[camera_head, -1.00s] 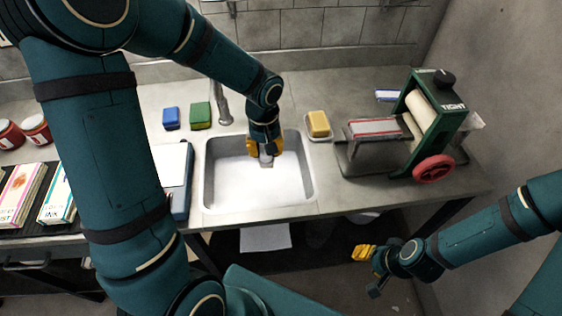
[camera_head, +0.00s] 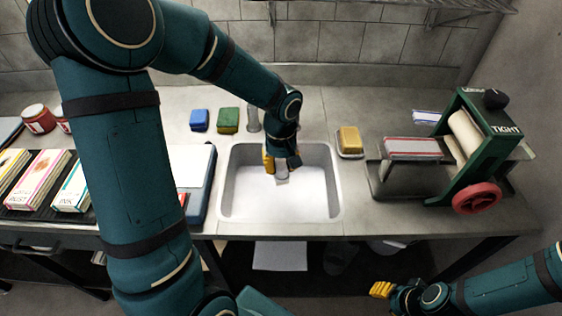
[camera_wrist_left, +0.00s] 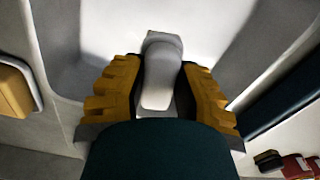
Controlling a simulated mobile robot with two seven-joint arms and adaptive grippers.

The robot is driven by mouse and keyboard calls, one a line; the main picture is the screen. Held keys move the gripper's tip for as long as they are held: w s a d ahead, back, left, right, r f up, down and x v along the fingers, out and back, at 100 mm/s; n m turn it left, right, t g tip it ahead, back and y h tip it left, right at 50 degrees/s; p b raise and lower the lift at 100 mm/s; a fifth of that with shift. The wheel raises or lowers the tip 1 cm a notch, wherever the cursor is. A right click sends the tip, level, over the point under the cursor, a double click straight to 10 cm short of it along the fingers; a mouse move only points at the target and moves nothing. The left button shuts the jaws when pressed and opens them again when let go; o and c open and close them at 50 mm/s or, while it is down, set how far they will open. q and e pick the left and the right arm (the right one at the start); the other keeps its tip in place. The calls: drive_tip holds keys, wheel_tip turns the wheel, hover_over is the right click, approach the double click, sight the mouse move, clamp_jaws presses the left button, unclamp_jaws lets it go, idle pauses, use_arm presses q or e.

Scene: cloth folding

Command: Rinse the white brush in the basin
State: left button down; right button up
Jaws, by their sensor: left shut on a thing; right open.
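My left gripper (camera_head: 281,162) is inside the white basin (camera_head: 246,205), near its back half. In the left wrist view my left gripper (camera_wrist_left: 160,92) has its two yellow fingers shut on the white brush (camera_wrist_left: 160,62), one on each side of its pale handle. The brush also shows as a small pale shape in the head view (camera_head: 282,175), below the fingers. Its lower end is hard to make out, and whether it touches the basin floor I cannot tell. My right gripper (camera_head: 384,291) is open and empty, low at the lower right, in front of the counter.
A yellow sponge on a dish (camera_head: 349,140) stands right of the basin. A green press (camera_head: 468,150) with a red wheel stands at right. Ink boxes (camera_head: 40,180) stand at left.

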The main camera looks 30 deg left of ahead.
sight(281, 164)
use_arm(q)
wheel_tip(281, 164, down, 3)
drive_tip(key=shift+r+b, duration=0.15)
drive_tip(key=shift+b, duration=0.6)
wheel_tip(281, 164, down, 2)
drive_tip(key=shift+f, duration=0.95)
drive_tip(key=shift+r, duration=0.1)
drive_tip(key=shift+r+p, duration=2.6)
drive_tip(key=shift+r, duration=1.25)
drive_tip(key=shift+r+p, duration=0.75)
drive_tip(key=shift+r, duration=0.4)
drive_tip(key=shift+r, duration=0.1)
